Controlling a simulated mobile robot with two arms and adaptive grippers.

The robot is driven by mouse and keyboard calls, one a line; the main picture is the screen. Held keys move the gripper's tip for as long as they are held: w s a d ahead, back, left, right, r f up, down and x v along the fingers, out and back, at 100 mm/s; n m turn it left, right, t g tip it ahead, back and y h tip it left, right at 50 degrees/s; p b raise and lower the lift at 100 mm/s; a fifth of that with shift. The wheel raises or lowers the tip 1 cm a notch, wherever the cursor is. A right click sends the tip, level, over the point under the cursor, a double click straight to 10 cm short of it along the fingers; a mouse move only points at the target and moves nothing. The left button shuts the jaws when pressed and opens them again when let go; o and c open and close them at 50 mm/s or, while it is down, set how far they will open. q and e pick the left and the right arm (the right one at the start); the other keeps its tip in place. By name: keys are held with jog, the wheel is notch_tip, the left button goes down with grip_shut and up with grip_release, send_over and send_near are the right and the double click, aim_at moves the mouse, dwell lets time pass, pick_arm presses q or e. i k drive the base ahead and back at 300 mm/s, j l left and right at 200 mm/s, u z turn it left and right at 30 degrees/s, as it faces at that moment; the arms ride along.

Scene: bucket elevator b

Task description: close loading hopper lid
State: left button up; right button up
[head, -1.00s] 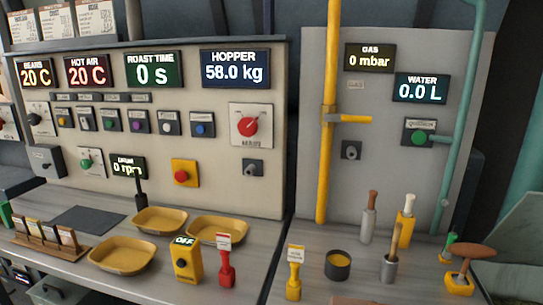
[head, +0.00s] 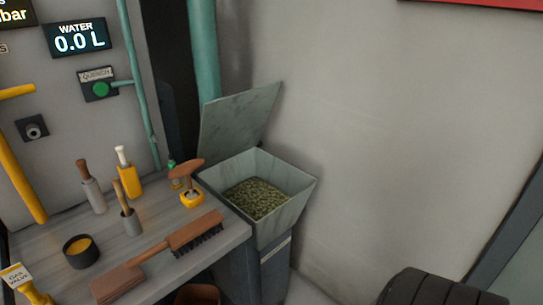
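The loading hopper (head: 291,206) stands at the right end of the bench in the head view. It is a grey metal bin with flared walls, holding greenish beans (head: 256,199). Its flat grey lid (head: 238,122) stands open, raised at the back left edge of the hopper and leaning up. Neither gripper shows in the head view.
A teal pipe (head: 204,50) rises behind the lid. A dark ribbed object (head: 440,290) is at the lower right. The wall right of the hopper is bare.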

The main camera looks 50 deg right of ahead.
aim_at(232, 124)
jog(key=z, duration=1.25)
